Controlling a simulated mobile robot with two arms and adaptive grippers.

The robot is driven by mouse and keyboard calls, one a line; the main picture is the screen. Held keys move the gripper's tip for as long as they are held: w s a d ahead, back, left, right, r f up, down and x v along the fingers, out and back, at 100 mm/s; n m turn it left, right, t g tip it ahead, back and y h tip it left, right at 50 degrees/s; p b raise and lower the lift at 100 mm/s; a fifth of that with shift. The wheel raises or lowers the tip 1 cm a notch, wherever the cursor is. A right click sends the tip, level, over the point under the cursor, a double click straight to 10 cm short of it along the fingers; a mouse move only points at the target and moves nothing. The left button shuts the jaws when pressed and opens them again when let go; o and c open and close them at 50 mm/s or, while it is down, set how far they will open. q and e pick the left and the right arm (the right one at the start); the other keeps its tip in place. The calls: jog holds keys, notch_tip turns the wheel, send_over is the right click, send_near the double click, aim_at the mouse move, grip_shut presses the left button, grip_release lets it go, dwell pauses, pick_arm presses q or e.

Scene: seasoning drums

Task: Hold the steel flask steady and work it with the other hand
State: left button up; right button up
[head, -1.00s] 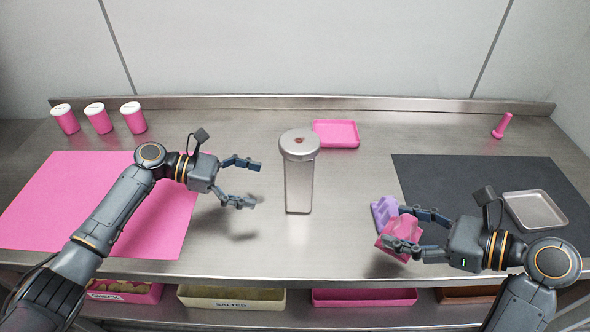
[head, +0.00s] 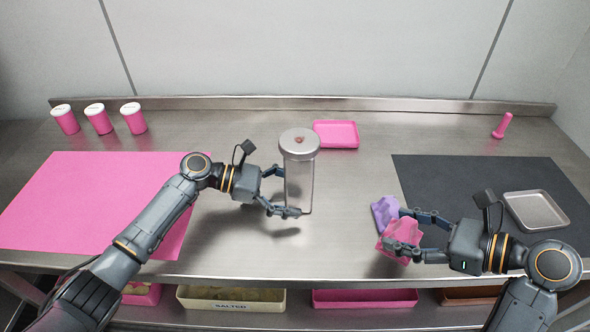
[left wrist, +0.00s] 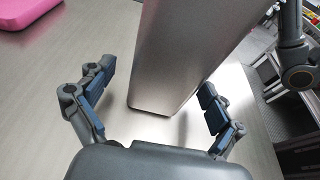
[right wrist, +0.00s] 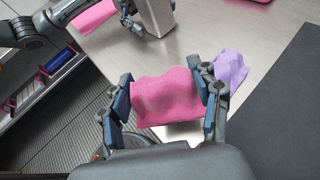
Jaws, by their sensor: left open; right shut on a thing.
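The steel flask (head: 299,180) stands upright in the middle of the steel table, with a wide round lid (head: 299,143) bearing a small reddish mark. My left gripper (head: 277,190) is open at its left side, its fingers on either side of the lower body. In the left wrist view the flask (left wrist: 180,55) rises between the open fingers (left wrist: 155,100), with a gap at the left finger. My right gripper (head: 410,229) is shut on a crumpled pink cloth (head: 402,240), to the right of the flask. The cloth (right wrist: 166,97) also shows between the fingers in the right wrist view.
A purple cloth (head: 383,211) lies beside the held pink one. A pink tray (head: 336,134) lies behind the flask. A grey tray (head: 536,210) rests on the dark mat (head: 440,172). A pink mat (head: 90,205) and three pink shakers (head: 99,118) are at left.

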pick_arm(q)
jog(key=shift+c, duration=0.4)
jog(key=c, duration=1.3)
